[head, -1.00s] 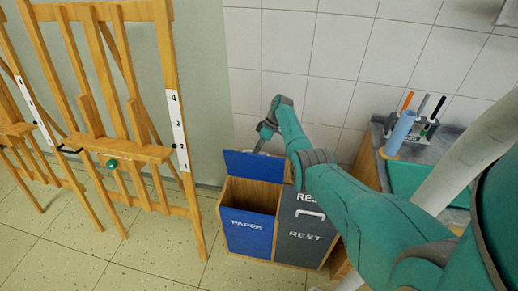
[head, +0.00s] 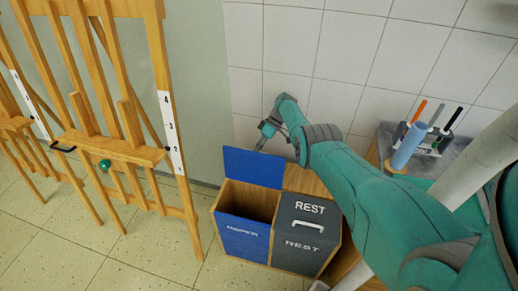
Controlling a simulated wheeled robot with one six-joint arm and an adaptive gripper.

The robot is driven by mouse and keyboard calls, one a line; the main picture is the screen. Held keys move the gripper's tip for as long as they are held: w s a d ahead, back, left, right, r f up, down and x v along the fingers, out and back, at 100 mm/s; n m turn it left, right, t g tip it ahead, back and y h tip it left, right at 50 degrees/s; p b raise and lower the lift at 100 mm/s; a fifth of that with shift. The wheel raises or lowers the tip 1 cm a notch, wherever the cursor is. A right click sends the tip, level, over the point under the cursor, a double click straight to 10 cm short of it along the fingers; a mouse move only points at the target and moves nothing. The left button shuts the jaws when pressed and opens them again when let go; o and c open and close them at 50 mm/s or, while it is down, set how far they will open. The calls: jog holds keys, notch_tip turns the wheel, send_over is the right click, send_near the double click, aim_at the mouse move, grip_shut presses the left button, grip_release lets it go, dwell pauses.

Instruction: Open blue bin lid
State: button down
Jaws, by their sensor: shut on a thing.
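The blue bin (head: 241,235) marked PAPER stands on the floor against the tiled wall. Its blue lid (head: 252,168) is swung up at the back and stands steeply tilted, so the bin's dark inside shows. My gripper (head: 261,146) is at the lid's top edge, behind it, shut on the lid. The fingertips are small and partly hidden by the lid.
A grey REST bin (head: 301,247) with a closed lid and white handle adjoins on the right, under my arm. Wooden easels (head: 125,150) stand at the left. A counter (head: 388,140) at the right holds a blue cylinder (head: 408,147) and pens. Floor is clear in front.

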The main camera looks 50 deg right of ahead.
jog(key=shift+s+a+f, duration=0.15)
jog(key=shift+s+f, duration=0.2)
jog(key=shift+f, duration=0.05)
jog(key=c, duration=1.2)
grip_release()
jog(key=shift+w+r, duration=0.2)
jog(key=shift+r, duration=0.15)
notch_tip(320, 180, up, 10)
jog(key=shift+f, duration=0.2)
